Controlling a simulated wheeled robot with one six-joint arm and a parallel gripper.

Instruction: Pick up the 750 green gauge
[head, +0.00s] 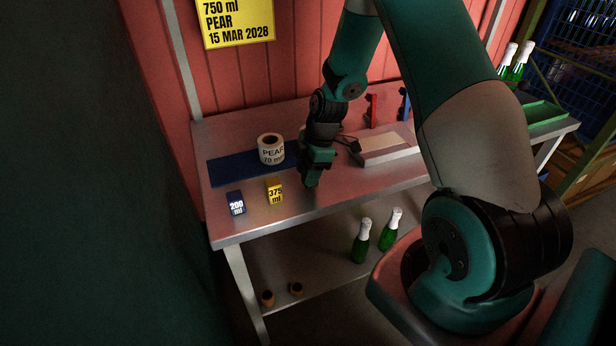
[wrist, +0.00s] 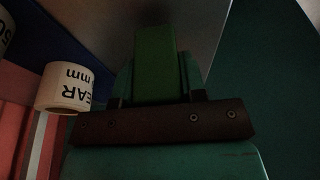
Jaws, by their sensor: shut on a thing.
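My gripper (head: 314,164) points down over the table (head: 340,195), right of the yellow 375 ml gauge. In the wrist view, my gripper (wrist: 157,78) is shut on a green block, the green gauge (wrist: 154,55), which stands out between the two teal fingers. No label shows on its visible face. In the head view the green gauge (head: 311,179) shows only as a small green piece at the fingertips; I cannot tell whether it touches the table. The yellow 375 ml gauge (head: 275,192) and the blue 200 ml gauge (head: 236,203) stand to the left.
A PEAR label roll (head: 270,149) stands on a blue mat (head: 228,170). A pale flat device (head: 388,149) lies right of my gripper; red (head: 371,111) and blue (head: 404,104) items stand behind. Green bottles (head: 361,241) stand on the lower shelf. A yellow sign (head: 236,22) reads 750 ml PEAR.

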